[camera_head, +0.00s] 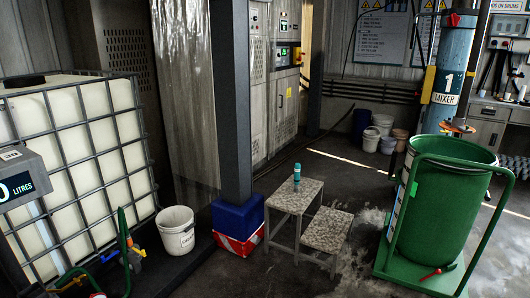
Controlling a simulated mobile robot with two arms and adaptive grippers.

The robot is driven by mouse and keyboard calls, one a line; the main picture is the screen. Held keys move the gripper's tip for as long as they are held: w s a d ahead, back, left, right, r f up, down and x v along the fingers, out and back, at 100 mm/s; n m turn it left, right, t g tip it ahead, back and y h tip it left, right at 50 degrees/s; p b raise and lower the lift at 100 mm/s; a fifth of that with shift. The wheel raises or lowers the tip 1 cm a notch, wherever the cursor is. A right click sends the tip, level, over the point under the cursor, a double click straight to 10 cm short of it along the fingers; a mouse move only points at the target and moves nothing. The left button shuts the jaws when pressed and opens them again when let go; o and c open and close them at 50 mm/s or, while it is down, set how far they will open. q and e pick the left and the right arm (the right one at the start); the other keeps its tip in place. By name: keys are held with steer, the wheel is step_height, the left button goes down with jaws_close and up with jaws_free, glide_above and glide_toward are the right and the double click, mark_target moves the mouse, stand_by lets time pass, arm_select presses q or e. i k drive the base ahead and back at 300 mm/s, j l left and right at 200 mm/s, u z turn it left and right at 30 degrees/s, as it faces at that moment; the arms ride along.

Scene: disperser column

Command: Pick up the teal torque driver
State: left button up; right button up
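A small upright teal object with a paler band (297,172) stands on the upper step of a step stool (293,196) in the middle of the head view. Its colour fits the teal torque driver, but it is too small to make out its exact shape. Nothing touches it except the step under it. Neither of my grippers is in view.
A caged white tank (70,150) and white bucket (176,230) are left. A post with a blue and red base (237,222) stands just left of the stool. A green drum (440,205) on a green trolley stands right, below the mixer column (449,75). Floor around the stool's front is open.

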mark_target(297, 166)
steer(key=i+l+z, duration=0.1)
steer(key=i+l, duration=0.5)
steer(key=i, duration=0.15)
steer(key=i+l, duration=0.55)
steer(key=i, duration=0.15)
steer(key=z, duration=0.05)
